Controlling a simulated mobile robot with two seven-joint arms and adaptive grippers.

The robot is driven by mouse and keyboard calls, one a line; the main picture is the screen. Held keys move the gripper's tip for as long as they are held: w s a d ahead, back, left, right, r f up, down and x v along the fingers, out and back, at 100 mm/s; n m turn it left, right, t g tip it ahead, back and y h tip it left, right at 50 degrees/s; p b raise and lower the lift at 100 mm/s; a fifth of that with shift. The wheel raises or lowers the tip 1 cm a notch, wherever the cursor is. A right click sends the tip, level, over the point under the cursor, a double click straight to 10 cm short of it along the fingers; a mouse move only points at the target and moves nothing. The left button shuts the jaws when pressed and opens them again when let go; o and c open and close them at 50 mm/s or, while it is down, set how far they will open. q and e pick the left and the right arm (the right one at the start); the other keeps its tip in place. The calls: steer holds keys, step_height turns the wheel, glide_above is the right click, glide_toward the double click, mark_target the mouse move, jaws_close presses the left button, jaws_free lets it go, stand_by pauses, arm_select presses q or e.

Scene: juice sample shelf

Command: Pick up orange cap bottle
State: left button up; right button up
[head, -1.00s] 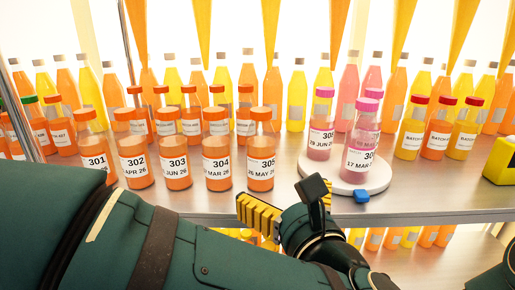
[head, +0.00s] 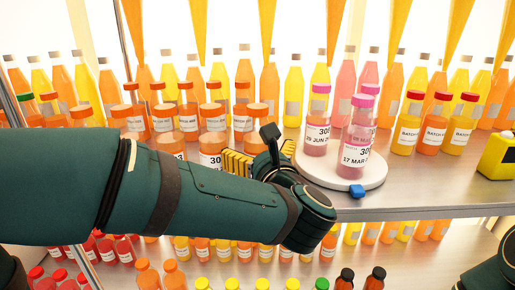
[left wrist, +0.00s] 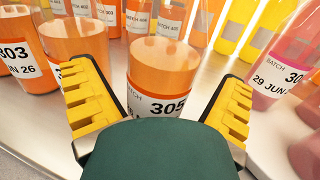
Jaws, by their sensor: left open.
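Orange-capped bottles with orange juice stand in rows on the shelf. The front-row bottle 305 (left wrist: 158,75) is between the open yellow-padded fingers of my left gripper (left wrist: 160,105) in the left wrist view. A gap shows on each side of it. In the head view its orange cap (head: 257,109) shows above my left gripper (head: 254,152), which hides most of its body. Bottle 304 (head: 212,143) stands just left of the gripper, partly covered by my arm. Bottle 303 (left wrist: 18,55) is at the left edge of the wrist view. My right gripper is not in view.
A white round stand (head: 374,176) with pink-capped bottles (head: 318,130) is close to the right. Red-capped bottles (head: 436,133) and a yellow device (head: 496,155) are farther right. Tall bottles line the back. A lower shelf holds more bottles.

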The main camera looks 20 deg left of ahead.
arm_select(q)
steer(key=c, duration=1.4)
step_height(320, 180, up, 18)
steer(key=p, duration=0.3)
steer(key=shift+f, duration=0.1)
step_height(320, 180, up, 4)
steer(key=shift+r+p, duration=0.15)
steer(key=shift+p, duration=0.85)
